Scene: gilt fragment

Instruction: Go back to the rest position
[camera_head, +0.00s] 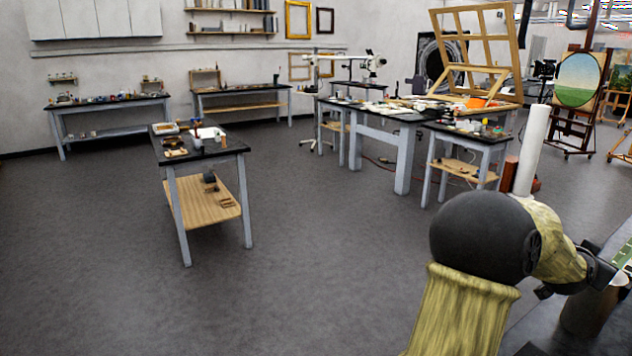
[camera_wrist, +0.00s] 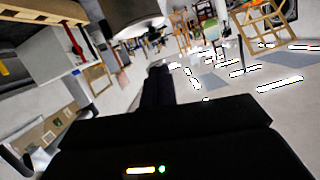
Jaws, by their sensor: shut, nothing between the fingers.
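My gripper (camera_wrist: 157,72) shows in the wrist view as dark fingers that are together, with nothing between them. Its wide black body fills the lower part of that view, with a small yellow light and a green light on it. The fingers point out into the room, with floor and furniture beyond, and touch nothing that I can see. In the head view my arm, in a yellow-green sleeve with a dark round joint, is bent at the lower right. Its far end runs toward the right edge, and the gripper cannot be made out clearly there.
A small table (camera_head: 211,151) with a wooden lower shelf stands left of my arm. A larger worktable (camera_head: 379,137) and a side table (camera_head: 468,135) stand further back. An easel with a landscape painting (camera_head: 579,80) is at the right. The middle floor (camera_head: 320,260) is clear.

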